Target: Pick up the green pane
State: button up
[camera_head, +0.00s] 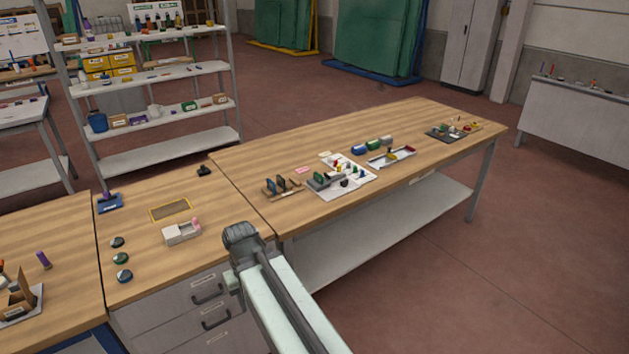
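Small dark upright panes stand in a wooden rack (272,195) near the left end of the long wooden table. One small pane (282,184) looks dark teal; at this size I cannot tell for sure which one is green. Large green sheets (370,38) stand in a blue-framed rack far behind on the floor. My gripper (239,231) is a dark shape at the end of my pale arm. It appears near the bench's front edge, left of and nearer than the small panes, apart from them. Its fingers are too small and dark to read.
The long table (440,115) also holds a white mat (350,184) with small coloured parts, a tray (391,158) and a dark board. The left bench carries a white box (181,233), a yellow-framed mat (170,210) and round discs. Bare wood lies between these groups.

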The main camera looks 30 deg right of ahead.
aim_at(317, 178)
jog(key=u, duration=0.05)
jog(key=i, duration=0.95)
jog(key=z, duration=0.05)
